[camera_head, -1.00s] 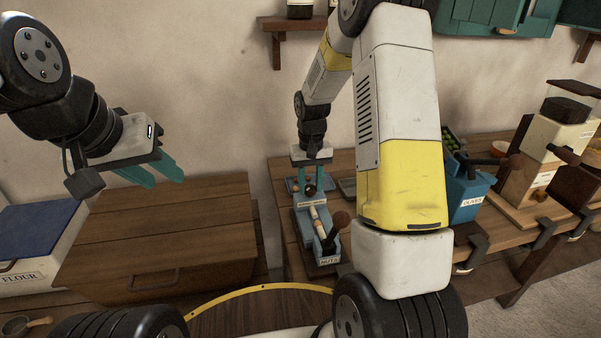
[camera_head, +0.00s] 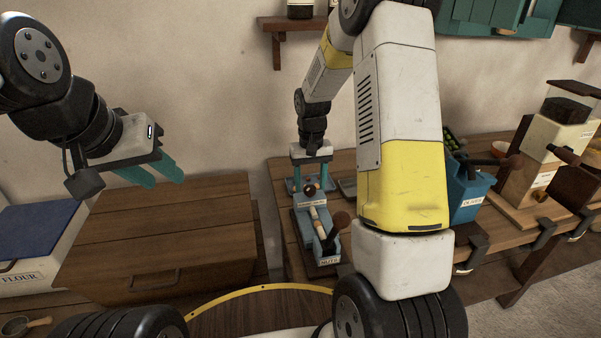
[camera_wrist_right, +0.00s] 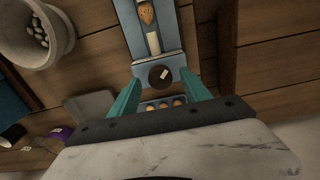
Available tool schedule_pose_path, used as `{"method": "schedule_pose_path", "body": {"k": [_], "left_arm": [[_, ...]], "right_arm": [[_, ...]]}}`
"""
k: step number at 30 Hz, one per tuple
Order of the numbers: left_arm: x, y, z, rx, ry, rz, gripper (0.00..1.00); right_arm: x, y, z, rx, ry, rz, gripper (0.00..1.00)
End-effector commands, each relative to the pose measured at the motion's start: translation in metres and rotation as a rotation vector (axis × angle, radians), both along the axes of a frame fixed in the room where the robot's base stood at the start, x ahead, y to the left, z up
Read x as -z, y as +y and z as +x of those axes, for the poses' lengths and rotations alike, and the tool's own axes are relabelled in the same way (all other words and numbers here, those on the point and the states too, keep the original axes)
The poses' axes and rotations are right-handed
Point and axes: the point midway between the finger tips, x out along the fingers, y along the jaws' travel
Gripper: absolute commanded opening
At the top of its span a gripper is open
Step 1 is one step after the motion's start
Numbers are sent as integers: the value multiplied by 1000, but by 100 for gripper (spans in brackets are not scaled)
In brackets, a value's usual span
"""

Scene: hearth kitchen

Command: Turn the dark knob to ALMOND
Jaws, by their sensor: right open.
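The dark round knob (camera_wrist_right: 161,77) sits on the blue nut device (camera_wrist_right: 178,65) in the right wrist view, with a small pale mark on its top. In the head view the knob (camera_head: 309,187) shows small between my right gripper's fingers. My right gripper (camera_wrist_right: 160,88) is open, its teal fingers on either side of the knob with gaps visible. No ALMOND lettering is readable. A nut lies in the device's channel, and several brown nuts sit in a compartment row (camera_wrist_right: 165,105) beyond the knob. My left gripper (camera_head: 150,172) hangs over the wooden chest, away from the device; its finger gap is unclear.
A brown-handled lever (camera_head: 335,230) rises from the device's near end. A blue OLIVES device (camera_head: 468,190) and a cream grinder (camera_head: 548,150) stand to the right. A pale bowl (camera_wrist_right: 38,35) is beside the device. The wooden chest (camera_head: 160,240) stands left.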

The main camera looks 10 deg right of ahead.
Motion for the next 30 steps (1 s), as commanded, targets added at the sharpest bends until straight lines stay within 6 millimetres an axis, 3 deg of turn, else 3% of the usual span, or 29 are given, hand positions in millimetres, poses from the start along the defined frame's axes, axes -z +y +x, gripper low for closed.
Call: {"method": "schedule_pose_path", "body": {"k": [6, 12, 26, 30], "left_arm": [[0, 0, 0, 0, 0, 0, 36], [0, 0, 0, 0, 0, 0, 36], [0, 0, 0, 0, 0, 0, 36], [0, 0, 0, 0, 0, 0, 36]], "right_arm": [[-38, 0, 2, 0, -7, 0, 56], [-65, 1, 1, -1, -5, 1, 56], [-74, 0, -1, 0, -8, 2, 56], [-102, 1, -15, 0, -52, 20, 56]]}}
